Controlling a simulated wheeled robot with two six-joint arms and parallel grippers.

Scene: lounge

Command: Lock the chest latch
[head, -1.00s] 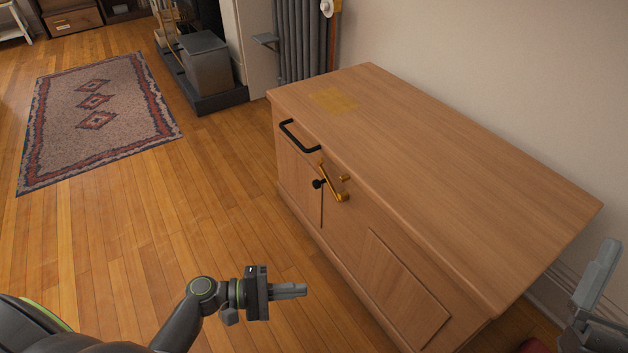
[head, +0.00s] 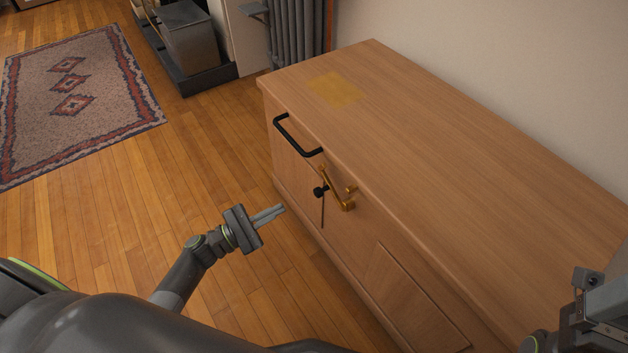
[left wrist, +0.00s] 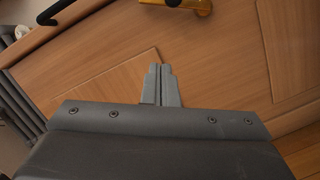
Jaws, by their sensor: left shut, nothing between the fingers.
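The wooden chest (head: 450,170) fills the right half of the head view. On its front is a brass latch (head: 335,190), a slanted bar with a lower end piece and a small brass stub (head: 351,189) beside it. A black knob (head: 320,191) sits next to the bar. The latch's lower part shows at the top of the left wrist view (left wrist: 203,6). My left gripper (head: 281,210) is shut and empty, apart from the chest front, left of and a little below the latch. My right arm (head: 605,300) is at the right edge; its fingers are not clear.
A black bar handle (head: 297,140) sticks out of the chest front above and left of the latch. A yellowish patch (head: 335,89) lies on the chest top. A patterned rug (head: 75,100) and open wooden floor lie left. A grey radiator (head: 297,35) stands behind.

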